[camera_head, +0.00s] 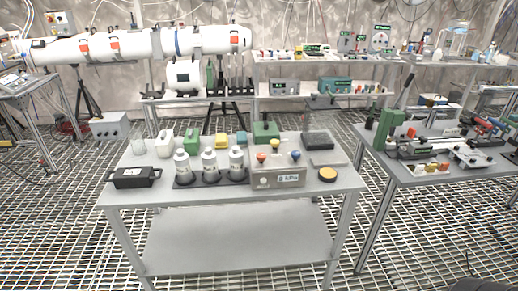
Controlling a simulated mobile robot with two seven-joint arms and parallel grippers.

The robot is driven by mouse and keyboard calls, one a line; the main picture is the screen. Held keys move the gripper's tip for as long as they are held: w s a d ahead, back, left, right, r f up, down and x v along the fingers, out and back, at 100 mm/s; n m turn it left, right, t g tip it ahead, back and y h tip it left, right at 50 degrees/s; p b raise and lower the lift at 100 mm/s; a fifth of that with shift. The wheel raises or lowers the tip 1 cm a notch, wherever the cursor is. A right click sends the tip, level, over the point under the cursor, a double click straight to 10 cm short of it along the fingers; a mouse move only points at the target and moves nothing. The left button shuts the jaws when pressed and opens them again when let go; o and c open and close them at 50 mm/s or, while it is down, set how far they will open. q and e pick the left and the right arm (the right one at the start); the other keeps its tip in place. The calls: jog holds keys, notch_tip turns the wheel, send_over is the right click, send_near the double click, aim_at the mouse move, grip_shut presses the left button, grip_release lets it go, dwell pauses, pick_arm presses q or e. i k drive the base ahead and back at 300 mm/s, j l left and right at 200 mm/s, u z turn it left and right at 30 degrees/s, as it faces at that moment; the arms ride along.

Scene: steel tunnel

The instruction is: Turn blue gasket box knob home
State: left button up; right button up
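A grey metal box (265,181) with a small display or label on its front stands on the middle table, right of centre. Several coloured knobs stand up from its top. The blue knob's exact turn angle is too small to tell. Neither of my grippers is in view, and nothing touches the box or its knobs.
White-capped bottles (209,165) stand in a dark rack left of the box. A black case (134,177) is at the table's left, a yellow disc (327,175) at the right. A green box (265,131) sits behind. The table's front strip (220,197) is clear.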

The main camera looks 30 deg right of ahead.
aim_at(296, 154)
jog(key=z, duration=1.2)
